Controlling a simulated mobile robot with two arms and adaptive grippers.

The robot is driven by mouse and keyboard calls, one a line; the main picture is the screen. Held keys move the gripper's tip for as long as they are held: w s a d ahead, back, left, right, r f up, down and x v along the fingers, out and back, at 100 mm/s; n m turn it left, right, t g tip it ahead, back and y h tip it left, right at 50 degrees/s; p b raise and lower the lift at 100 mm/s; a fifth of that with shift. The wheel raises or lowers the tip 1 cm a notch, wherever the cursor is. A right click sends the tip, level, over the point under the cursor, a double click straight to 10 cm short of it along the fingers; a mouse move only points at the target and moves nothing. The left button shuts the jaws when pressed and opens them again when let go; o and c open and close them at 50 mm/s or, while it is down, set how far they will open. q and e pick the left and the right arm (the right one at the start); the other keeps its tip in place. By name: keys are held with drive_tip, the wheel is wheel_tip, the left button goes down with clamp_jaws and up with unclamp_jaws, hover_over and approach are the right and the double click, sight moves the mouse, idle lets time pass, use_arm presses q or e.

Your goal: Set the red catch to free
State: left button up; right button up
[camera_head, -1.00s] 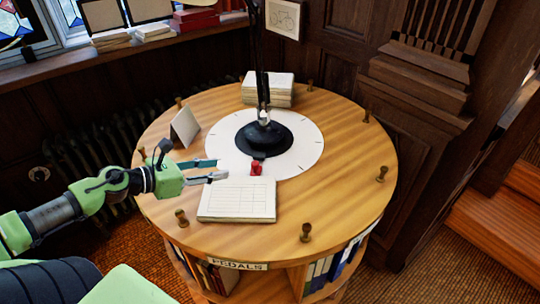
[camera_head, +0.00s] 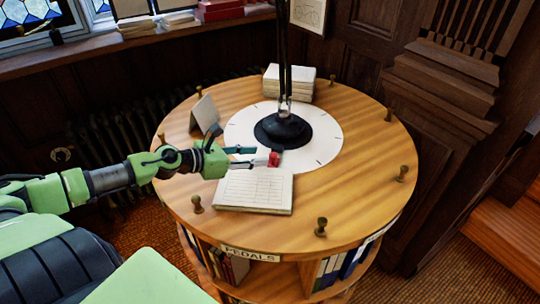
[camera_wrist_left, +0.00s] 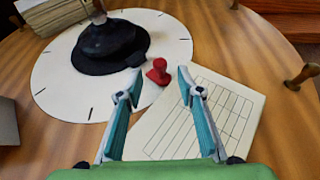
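The red catch (camera_head: 274,159) is a small red knob beside the black round base (camera_head: 283,130) on a white dial (camera_head: 322,148) on the round wooden table. It also shows in the left wrist view (camera_wrist_left: 158,71), upright on a flat red foot, just ahead of the gap between my fingertips. My left gripper (camera_head: 262,156) reaches in from the left, low over the table. Its two teal fingers are open, with nothing between them in the left wrist view (camera_wrist_left: 159,80). I cannot tell whether a fingertip touches the catch. My right gripper is not in view.
A stack of paper (camera_head: 289,83) and a tented card (camera_head: 204,113) stand at the back. Brown pegs (camera_head: 321,227) ring the table edge. The table's right side is clear.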

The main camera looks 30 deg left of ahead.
sight(272, 155)
use_arm(q)
drive_tip(key=shift+w+d, duration=0.1)
drive_tip(key=shift+w, duration=0.3)
drive_tip(key=shift+p+x, duration=0.35)
drive_tip(key=shift+x, duration=0.5)
drive_tip(key=shift+w+d+f, duration=0.2)
drive_tip(key=shift+w+d, duration=0.05)
drive_tip(key=shift+w, duration=0.25)
drive_tip(key=shift+w+d+f+p, duration=0.15)
drive_tip(key=shift+w+f+p, duration=0.15)
drive_tip(key=shift+w+p, duration=0.3)
drive_tip(key=shift+w+d+f, duration=0.3)
drive_tip(key=shift+w+f, duration=0.05)
drive_tip(key=shift+w, duration=0.1)
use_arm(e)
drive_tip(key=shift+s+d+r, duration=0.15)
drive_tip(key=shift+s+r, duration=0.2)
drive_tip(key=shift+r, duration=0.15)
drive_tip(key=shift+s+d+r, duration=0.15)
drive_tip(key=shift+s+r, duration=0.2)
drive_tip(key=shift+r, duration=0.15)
